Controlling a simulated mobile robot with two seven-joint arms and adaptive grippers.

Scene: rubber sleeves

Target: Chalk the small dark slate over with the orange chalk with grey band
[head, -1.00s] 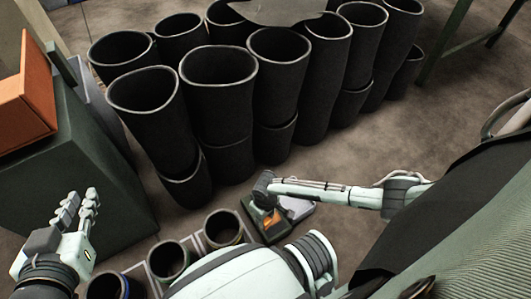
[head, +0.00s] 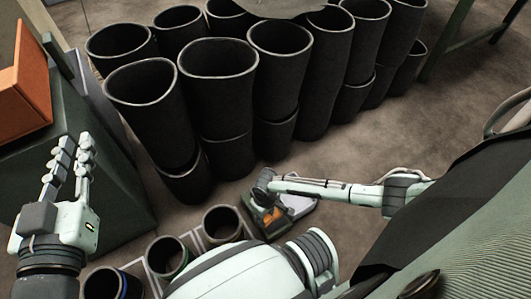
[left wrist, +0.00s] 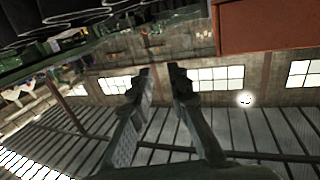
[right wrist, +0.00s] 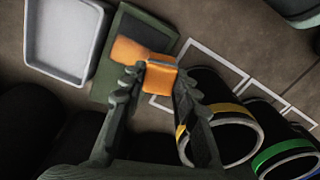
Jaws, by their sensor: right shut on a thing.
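My right gripper (right wrist: 159,76) is shut on the orange chalk (right wrist: 160,79); a thin grey edge shows at its far end. The chalk is over the small dark slate (right wrist: 108,84), which has a green-grey frame. An orange patch (right wrist: 130,48) covers part of the slate's dark face beside the chalk; whether the chalk touches it, I cannot tell. In the head view, the slate and orange show under my right gripper (head: 264,181), which partly hides them. My left gripper (head: 72,150) is empty with a gap between its fingers, away at the left.
A pale tray (right wrist: 62,40) lies beside the slate. Short dark sleeves with yellow (right wrist: 232,110), green and blue bands stand on white outlined squares on its other side. Tall black sleeves (head: 217,95) crowd behind. An orange box (head: 25,85) is on a dark-green block at left.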

